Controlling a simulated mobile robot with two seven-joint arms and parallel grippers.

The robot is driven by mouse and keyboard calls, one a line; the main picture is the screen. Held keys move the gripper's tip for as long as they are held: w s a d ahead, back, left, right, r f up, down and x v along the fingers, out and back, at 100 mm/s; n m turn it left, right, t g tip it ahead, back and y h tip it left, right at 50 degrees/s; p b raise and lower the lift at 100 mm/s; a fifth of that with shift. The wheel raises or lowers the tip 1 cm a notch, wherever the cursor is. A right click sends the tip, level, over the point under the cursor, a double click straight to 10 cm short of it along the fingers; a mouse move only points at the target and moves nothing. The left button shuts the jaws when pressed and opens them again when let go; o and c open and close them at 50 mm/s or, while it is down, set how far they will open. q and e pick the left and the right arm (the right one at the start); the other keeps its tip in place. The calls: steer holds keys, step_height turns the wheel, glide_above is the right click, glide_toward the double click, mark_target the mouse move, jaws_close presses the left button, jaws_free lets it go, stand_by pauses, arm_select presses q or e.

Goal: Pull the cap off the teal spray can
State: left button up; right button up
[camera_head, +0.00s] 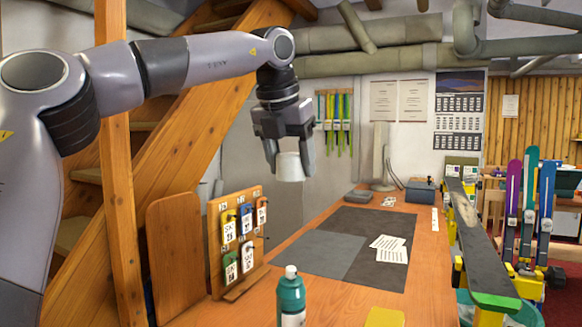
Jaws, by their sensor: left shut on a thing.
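The teal spray can (291,302) stands upright on the wooden bench at the bottom middle, cut off by the lower edge of the picture. Its top is bare, with a small grey nozzle showing, and its label is white. My left gripper (289,162) hangs fingers down, high above the bench and well above the can. It is shut on a whitish cap (289,168), which is clear of the can. My right gripper is out of view.
A wooden board with several numbered tags (237,240) stands left of the can. Dark grey mats (335,255) with paper sheets (389,247) lie behind it. A yellow item (385,317) lies right of the can. Skis (513,205) stand beyond the bench's right side.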

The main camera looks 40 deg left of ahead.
arm_select(q)
steer(key=shift+r+p, duration=0.75)
steer(key=shift+r, duration=0.05)
stand_by(0.4)
